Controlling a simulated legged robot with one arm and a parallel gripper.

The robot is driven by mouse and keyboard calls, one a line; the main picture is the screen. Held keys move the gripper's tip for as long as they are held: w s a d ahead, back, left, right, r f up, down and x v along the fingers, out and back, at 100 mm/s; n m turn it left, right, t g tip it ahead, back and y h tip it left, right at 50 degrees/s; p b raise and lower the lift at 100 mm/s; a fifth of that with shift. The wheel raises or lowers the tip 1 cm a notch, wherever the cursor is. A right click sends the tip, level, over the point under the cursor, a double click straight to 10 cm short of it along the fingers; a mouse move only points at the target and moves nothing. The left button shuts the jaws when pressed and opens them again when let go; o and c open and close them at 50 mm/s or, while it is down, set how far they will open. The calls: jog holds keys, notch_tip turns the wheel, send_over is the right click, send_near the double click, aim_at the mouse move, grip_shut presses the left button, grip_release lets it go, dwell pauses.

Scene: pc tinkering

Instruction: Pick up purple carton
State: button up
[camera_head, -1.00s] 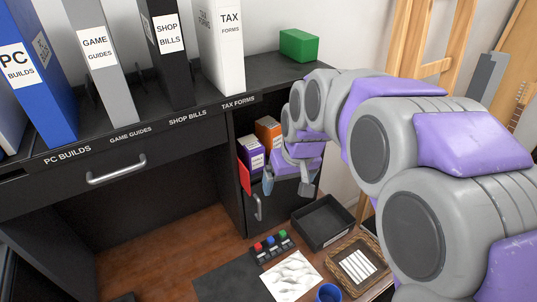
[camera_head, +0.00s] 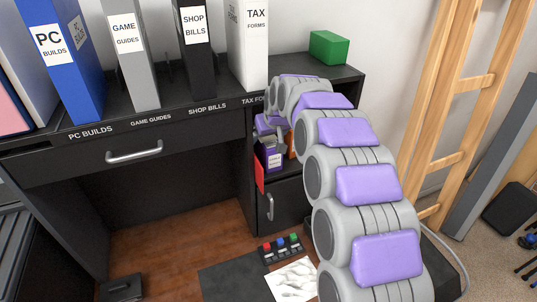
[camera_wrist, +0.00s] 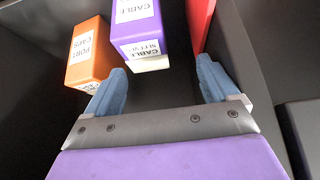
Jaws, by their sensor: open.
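The purple carton (camera_head: 271,158) stands in the open cubby below the desk top in the head view, with an orange carton (camera_head: 291,146) beside it. In the wrist view the purple carton (camera_wrist: 137,28) has a white label and lies ahead of my gripper (camera_wrist: 160,76). My gripper is open, with blue fingertips spread apart and nothing between them. The carton is beyond the fingertips, nearer the left finger's line than the right's. In the head view my arm hides the fingers and part of the cubby.
The orange carton (camera_wrist: 88,52) is left of the purple one in the wrist view. A red flat item (camera_wrist: 200,22) stands to the right, near the dark cubby wall (camera_wrist: 265,50). Binders and a green box (camera_head: 328,47) stand on the desk top above.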

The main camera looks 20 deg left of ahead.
aim_at(270, 143)
jog(key=shift+a+f, duration=0.15)
jog(key=shift+f, duration=0.25)
jog(key=shift+w+d+f, duration=0.2)
jog(key=shift+d, duration=0.05)
jog(key=w+f, duration=0.1)
jog(key=w+d+f+b, duration=0.1)
jog(key=f, duration=0.1)
jog(key=shift+w+d, duration=0.2)
jog(key=shift+a+f, duration=0.25)
jog(key=shift+a, duration=0.05)
jog(key=shift+w+a, duration=0.1)
jog(key=shift+a, duration=0.45)
jog(key=shift+c, duration=0.6)
jog(key=shift+d, duration=0.25)
jog(key=c, duration=1.5)
jog(key=shift+r, duration=0.1)
